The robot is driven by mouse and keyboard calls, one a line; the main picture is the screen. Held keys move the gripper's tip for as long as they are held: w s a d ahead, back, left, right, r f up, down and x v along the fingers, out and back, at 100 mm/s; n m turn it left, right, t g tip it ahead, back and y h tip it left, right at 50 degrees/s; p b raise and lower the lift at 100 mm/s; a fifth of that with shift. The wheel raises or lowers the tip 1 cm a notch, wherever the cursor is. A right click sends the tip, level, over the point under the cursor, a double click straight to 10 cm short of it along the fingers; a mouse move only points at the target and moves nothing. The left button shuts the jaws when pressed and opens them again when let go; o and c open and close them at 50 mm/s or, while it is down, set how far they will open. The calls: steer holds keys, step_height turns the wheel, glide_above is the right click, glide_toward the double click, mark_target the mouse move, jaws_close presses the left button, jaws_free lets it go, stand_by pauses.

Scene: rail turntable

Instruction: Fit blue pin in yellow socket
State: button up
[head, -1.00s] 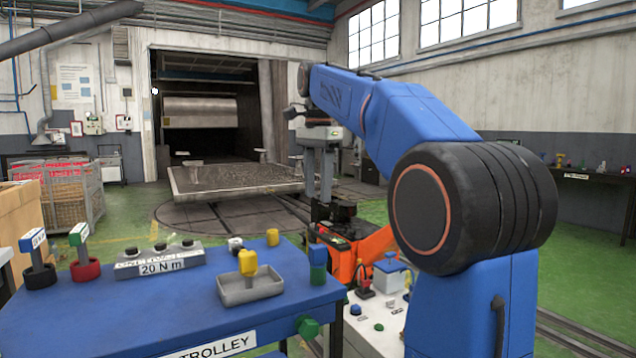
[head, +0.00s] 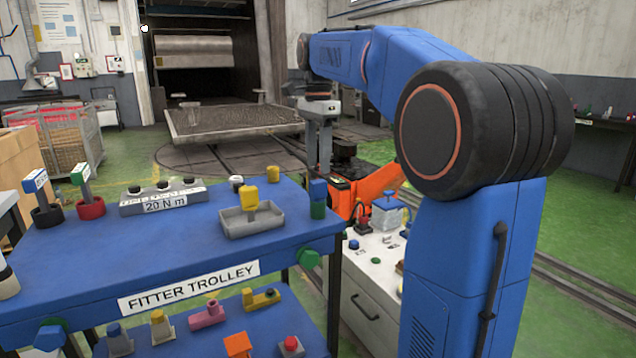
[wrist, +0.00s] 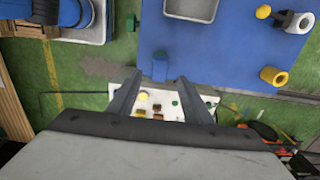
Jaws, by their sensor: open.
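The blue pin (head: 318,190) stands upright in a green socket (head: 318,209) at the trolley's right front corner. The yellow socket (head: 273,173) stands empty farther back on the trolley; its open hole shows in the wrist view (wrist: 273,76). My gripper (head: 318,170) points down above the corner with the pin. In the wrist view my gripper (wrist: 160,78) is open, and the blue pin (wrist: 160,67) shows between the fingertips. Nothing is held. I cannot tell how far the tips are above the pin.
A grey tray (head: 268,228) with a yellow block stands on the blue trolley top (head: 180,245). A white fitting (head: 237,182) lies behind it. Black and red sockets with pins stand at the left. A white cabinet (head: 370,290) with small parts stands beyond the trolley's right edge.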

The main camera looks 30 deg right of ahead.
mark_target(318, 181)
steer(key=shift+f, duration=3.4)
jaws_close()
